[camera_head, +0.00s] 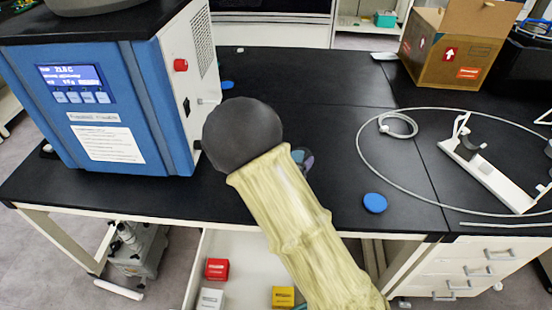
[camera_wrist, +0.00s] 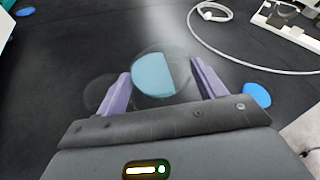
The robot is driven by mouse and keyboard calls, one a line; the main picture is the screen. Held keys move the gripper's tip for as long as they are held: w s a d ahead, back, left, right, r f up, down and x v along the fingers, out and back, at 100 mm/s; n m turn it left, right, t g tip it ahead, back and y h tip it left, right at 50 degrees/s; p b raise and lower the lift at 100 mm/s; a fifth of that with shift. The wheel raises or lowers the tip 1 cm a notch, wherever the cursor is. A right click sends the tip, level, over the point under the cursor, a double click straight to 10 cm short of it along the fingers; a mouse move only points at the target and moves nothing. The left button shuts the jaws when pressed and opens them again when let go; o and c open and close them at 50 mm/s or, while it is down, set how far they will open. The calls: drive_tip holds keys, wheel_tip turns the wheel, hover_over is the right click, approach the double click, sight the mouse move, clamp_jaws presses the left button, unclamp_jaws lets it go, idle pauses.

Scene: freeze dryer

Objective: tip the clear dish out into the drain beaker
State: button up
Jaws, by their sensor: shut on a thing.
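The clear dish (camera_wrist: 183,72) is between the purple fingers of my gripper (camera_wrist: 161,80) in the wrist view. Light blue content fills most of its round outline and ends in a straight edge on the right. My gripper is shut on the dish, above the black bench. In the head view my arm hides most of the gripper, and only a small purple and bluish part shows beside my forearm. A faint dark, see-through round shape (camera_wrist: 95,92) lies left of the left finger; I cannot tell whether it is the drain beaker. No beaker shows clearly.
The blue freeze dryer (camera_head: 120,100) stands at the left of the black bench (camera_head: 330,110). A blue disc (camera_head: 375,203) lies near the front edge. A white looped tube (camera_head: 362,150), a white stand (camera_head: 490,178) and a cardboard box (camera_head: 440,55) are at the right.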

drive_tip(key=shift+w+a+r+n+p, duration=0.15)
drive_tip(key=shift+a+n+p, duration=0.2)
drive_tip(key=shift+p, duration=0.45)
drive_tip(key=shift+a, duration=0.2)
drive_tip(key=shift+r+p, duration=0.1)
drive_tip(key=shift+p, duration=0.2)
drive_tip(key=shift+w+a+n+h+p, duration=0.1)
drive_tip(key=shift+a+n+h+p, duration=0.25)
drive_tip(key=shift+p, duration=0.15)
drive_tip(key=shift+d, duration=0.1)
idle(0.3)
drive_tip(key=shift+r, duration=0.1)
drive_tip(key=shift+a+p, duration=0.3)
drive_tip(key=shift+a, duration=0.1)
